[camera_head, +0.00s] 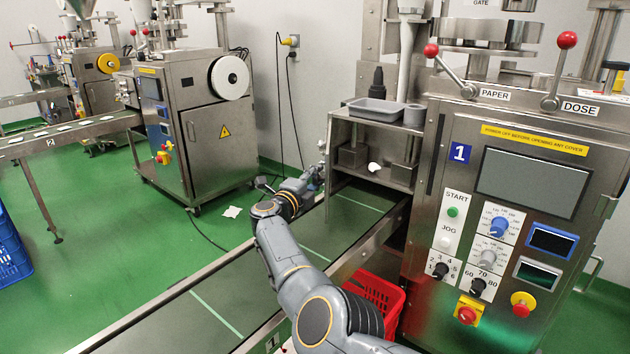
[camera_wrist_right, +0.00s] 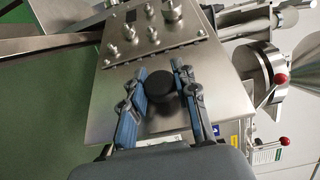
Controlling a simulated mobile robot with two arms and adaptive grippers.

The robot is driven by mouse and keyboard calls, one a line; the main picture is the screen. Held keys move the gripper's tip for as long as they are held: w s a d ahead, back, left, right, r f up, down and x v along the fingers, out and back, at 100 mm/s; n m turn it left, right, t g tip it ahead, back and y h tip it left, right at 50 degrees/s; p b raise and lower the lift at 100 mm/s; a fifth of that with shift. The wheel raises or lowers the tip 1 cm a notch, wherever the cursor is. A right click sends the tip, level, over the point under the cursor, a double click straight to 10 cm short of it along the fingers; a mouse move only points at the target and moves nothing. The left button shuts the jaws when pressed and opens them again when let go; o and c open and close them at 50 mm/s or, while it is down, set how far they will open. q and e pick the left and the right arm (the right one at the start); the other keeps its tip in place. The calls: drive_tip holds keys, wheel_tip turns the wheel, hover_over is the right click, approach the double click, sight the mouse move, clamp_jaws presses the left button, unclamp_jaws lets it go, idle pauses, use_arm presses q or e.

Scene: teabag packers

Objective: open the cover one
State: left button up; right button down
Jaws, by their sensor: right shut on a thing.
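The machine marked 1 (camera_head: 428,205) stands at the right of the head view, with a metal housing (camera_head: 345,125) over its conveyor. My right gripper (camera_head: 318,174) is small at the far end of my arm, by the left side of that housing. In the right wrist view my right gripper (camera_wrist_right: 159,72) has its blue fingers on both sides of a round black knob (camera_wrist_right: 161,90) and is shut on it. The knob sits on a flat metal panel (camera_wrist_right: 112,95). My left gripper is not in view.
The conveyor (camera_head: 245,300) runs below my arm. A grey tray (camera_head: 377,108) rests on the housing, and a red crate (camera_head: 380,292) stands beside the conveyor. Another machine (camera_head: 205,125) stands at the back left. The green floor (camera_head: 105,270) is open at left.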

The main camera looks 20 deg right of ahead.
drive_tip(key=shift+a, duration=0.15)
drive_tip(key=c, duration=1)
unclamp_jaws()
